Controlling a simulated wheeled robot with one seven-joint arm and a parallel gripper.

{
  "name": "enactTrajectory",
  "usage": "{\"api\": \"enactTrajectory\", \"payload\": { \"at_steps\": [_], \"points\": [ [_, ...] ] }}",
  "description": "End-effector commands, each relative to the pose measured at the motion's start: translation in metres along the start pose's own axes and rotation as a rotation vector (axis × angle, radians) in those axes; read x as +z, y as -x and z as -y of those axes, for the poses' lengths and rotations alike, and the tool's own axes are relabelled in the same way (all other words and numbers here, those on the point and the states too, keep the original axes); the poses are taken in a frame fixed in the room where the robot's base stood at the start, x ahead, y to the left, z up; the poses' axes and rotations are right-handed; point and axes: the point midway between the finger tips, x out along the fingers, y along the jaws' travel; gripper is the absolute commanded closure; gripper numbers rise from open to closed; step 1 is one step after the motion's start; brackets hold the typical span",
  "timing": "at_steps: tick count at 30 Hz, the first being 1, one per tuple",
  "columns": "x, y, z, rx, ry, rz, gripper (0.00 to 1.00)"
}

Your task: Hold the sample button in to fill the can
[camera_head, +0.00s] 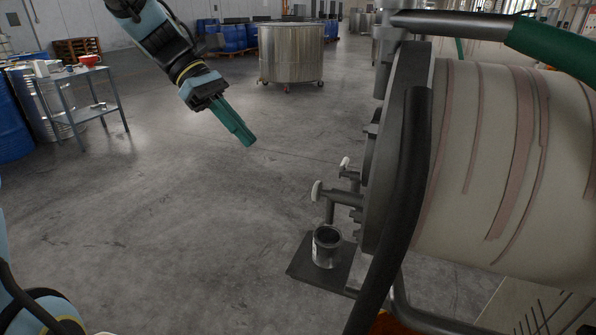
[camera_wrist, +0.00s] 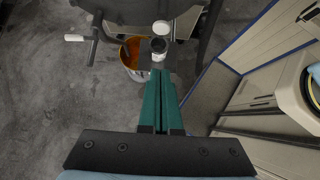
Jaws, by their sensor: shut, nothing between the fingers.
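My gripper (camera_head: 249,142), with long teal fingers, is shut and empty. In the head view it hangs over open floor, up and left of the mill's outlet fittings and apart from them. A white round knob (camera_head: 317,190), which looks like the sample button, sticks out from the mill's end. An open metal can (camera_head: 327,248) stands upright below it on a dark plate (camera_head: 305,268). In the wrist view the shut fingertips (camera_wrist: 161,76) point toward the knob (camera_wrist: 162,27) and the can (camera_wrist: 158,48). The can's fill level cannot be told.
A second pale handle (camera_head: 345,162) sits behind the knob. The mill drum (camera_head: 500,165) and a black hose (camera_head: 405,190) fill the right side. A bucket with orange content (camera_wrist: 131,56) stands near the can in the wrist view.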

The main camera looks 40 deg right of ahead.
Motion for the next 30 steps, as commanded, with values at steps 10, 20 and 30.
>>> {"api": "enactTrajectory", "payload": {
  "at_steps": [10,20,30],
  "points": [
    [0.001,-0.024,0.001,-0.003,0.000,0.001,1.00],
    [0.001,-0.091,0.001,-0.004,0.000,0.001,1.00],
    [0.025,-0.125,0.000,0.000,-0.001,-0.002,1.00]
  ]
}}
